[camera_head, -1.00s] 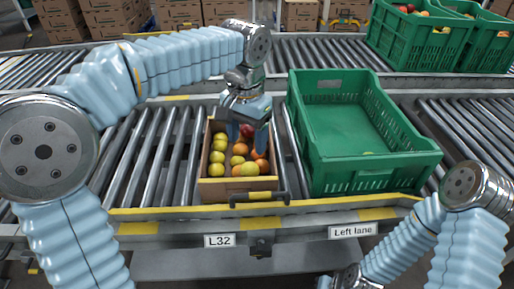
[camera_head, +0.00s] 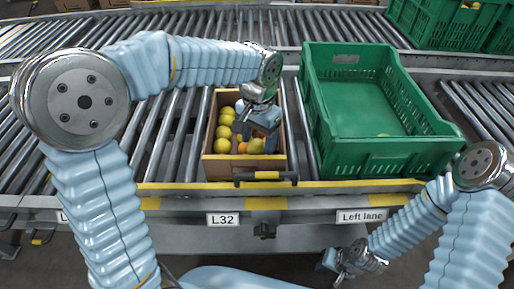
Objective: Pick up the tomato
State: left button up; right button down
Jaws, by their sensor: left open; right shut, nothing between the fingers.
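A wooden box (camera_head: 209,169) on the roller conveyor holds several round yellow-green and orange fruits. A column of yellow-green ones (camera_head: 221,146) lies along its left side. An orange one (camera_head: 243,147) and a yellow-green one (camera_head: 256,146) show near the front. I cannot tell which is the tomato; no red fruit shows clearly now. My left gripper (camera_head: 257,136) is open, pointing down over the right part of the box, and hides the fruits there. Whether its fingers touch any is unclear. My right gripper (camera_head: 336,269) is shut and empty, low in front of the conveyor.
A large green crate (camera_head: 318,150) stands right of the box, with one small yellowish fruit (camera_head: 383,135) visible near its front wall. More green crates (camera_head: 432,27) stand at the back right. A black handle (camera_head: 265,177) sits at the box's front. Bare rollers lie left of the box.

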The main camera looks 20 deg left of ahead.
pick_arm(q)
notch_tip(320, 180, down, 2)
jog(key=shift+c, duration=0.4)
jog(key=c, duration=0.4)
